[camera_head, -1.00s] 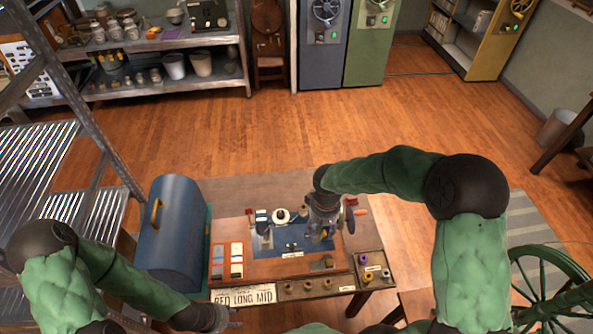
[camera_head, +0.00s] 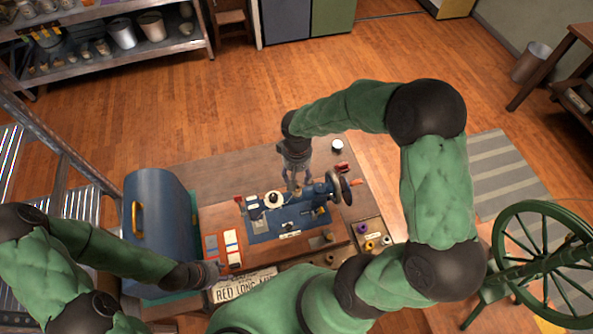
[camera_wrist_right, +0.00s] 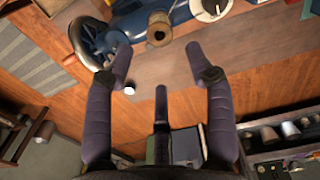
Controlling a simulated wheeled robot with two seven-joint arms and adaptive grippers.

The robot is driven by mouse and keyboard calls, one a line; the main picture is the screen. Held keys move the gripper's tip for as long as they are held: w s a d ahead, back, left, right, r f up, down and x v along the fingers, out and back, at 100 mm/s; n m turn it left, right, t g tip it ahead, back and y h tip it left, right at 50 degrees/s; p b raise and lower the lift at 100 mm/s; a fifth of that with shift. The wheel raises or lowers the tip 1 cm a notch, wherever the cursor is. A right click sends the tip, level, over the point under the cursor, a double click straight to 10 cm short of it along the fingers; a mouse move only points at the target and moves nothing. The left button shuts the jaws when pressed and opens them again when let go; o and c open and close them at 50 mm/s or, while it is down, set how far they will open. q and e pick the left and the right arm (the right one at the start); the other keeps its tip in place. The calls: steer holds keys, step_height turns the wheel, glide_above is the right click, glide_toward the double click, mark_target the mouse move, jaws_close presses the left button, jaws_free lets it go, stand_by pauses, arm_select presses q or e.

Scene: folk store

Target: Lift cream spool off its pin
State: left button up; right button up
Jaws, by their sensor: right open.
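The cream spool (camera_wrist_right: 158,27) stands on the blue sewing machine (camera_head: 288,222) and shows end-on near the top of the right wrist view. In the head view it is small and partly hidden by the gripper. My right gripper (camera_head: 296,184) hangs over the far side of the machine. In the right wrist view its fingers (camera_wrist_right: 160,68) are wide apart and empty, with the spool beyond the tips and not between them. My left gripper (camera_head: 212,273) is low by the table's front left; its finger opening is not clear.
A blue domed case (camera_head: 160,215) stands at the table's left. The machine's handwheel (camera_head: 342,188) is right of my right gripper. A white round item (camera_head: 274,200) is left of it. Coloured spools (camera_head: 372,238) sit in a front-right tray. The table behind the machine is mostly clear.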

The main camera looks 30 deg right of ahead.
steer(key=shift+f+b, duration=1.2)
steer(key=shift+f, duration=0.8)
steer(key=shift+f+b, duration=1.8)
steer(key=shift+f, duration=0.2)
steer(key=c, duration=0.8)
steer(key=shift+o, duration=0.2)
steer(key=shift+r, duration=0.1)
steer(key=shift+r+p, duration=2.1)
steer(key=shift+r, duration=1.2)
